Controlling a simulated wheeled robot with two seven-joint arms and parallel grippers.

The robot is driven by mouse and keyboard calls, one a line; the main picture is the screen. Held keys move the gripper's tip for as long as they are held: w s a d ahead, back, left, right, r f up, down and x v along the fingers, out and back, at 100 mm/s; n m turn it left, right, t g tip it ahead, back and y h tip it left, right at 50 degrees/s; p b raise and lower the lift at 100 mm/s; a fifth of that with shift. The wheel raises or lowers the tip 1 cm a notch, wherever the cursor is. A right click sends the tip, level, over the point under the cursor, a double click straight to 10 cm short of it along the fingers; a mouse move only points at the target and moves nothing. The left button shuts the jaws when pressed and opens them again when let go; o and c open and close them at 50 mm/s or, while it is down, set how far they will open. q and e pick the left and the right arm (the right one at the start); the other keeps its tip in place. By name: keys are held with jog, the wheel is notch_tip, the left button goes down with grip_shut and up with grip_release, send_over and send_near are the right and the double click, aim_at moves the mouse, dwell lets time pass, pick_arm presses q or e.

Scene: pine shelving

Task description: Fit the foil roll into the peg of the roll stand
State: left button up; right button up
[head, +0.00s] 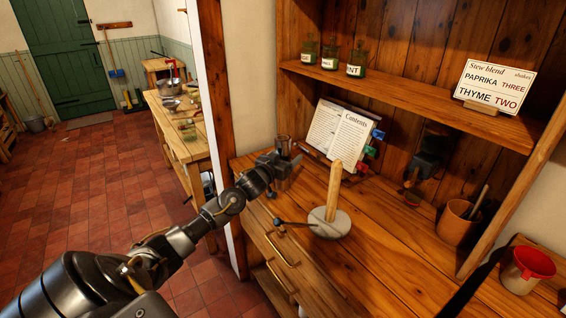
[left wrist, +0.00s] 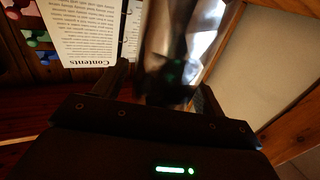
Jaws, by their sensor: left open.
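The foil roll (head: 283,146) is a shiny metallic cylinder standing upright on the wooden counter, left of the open book. It also shows large in the left wrist view (left wrist: 187,40). My left gripper (head: 278,168) is at the roll and hides part of it. In the left wrist view its open fingers (left wrist: 163,92) stand on either side of the roll's near end; I cannot tell whether they touch it. The roll stand (head: 329,226) has a round grey base and a bare upright wooden peg (head: 334,188), to the right of my left gripper. My right gripper is out of view.
An open book (head: 340,133) stands behind the stand and roll. A dark grinder (head: 425,155), a brown pot (head: 459,222) and a red-and-white cup (head: 526,270) are to the right. A shelf (head: 420,98) overhangs the back. The counter front is mostly clear.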

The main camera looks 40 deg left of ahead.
pick_arm(q)
jog(key=shift+c, duration=0.4)
jog(key=c, duration=1.1)
jog(key=shift+r, duration=0.1)
